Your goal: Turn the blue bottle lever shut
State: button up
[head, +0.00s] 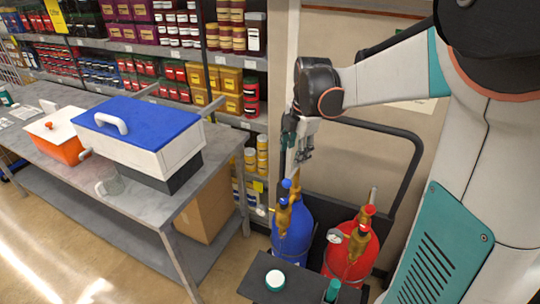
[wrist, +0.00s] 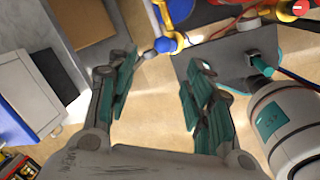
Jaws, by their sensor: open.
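The blue bottle (head: 293,232) stands upright on a cart, with a brass valve (head: 283,216) on top. A small blue lever (head: 286,184) sits at the top of the valve. In the wrist view the blue bottle (wrist: 181,9) is at the top edge, and its blue lever (wrist: 165,45) lies just beyond my fingertips. My gripper (head: 295,160) hangs just above the lever, pointing down. In the wrist view my gripper (wrist: 162,78) is open, with its two fingers apart and nothing between them.
A red bottle (head: 350,257) with a gauge stands right of the blue one. A dark plate (head: 256,285) is in front. A grey table (head: 215,180) with a blue-lidded cooler (head: 140,125) is at left. The cart's dark handle frame (head: 416,165) rises behind the bottles.

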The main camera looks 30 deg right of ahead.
aim_at(288, 180)
jog(key=b+x, duration=0.1)
jog(key=x, duration=0.8)
jog(key=b+x, duration=0.1)
jog(key=x, duration=0.3)
jog(key=shift+s+a+f+b, duration=0.15)
jog(key=shift+s+f+b, duration=0.15)
jog(key=shift+f, duration=0.15)
jog(key=shift+c, duration=0.4)
grip_shut()
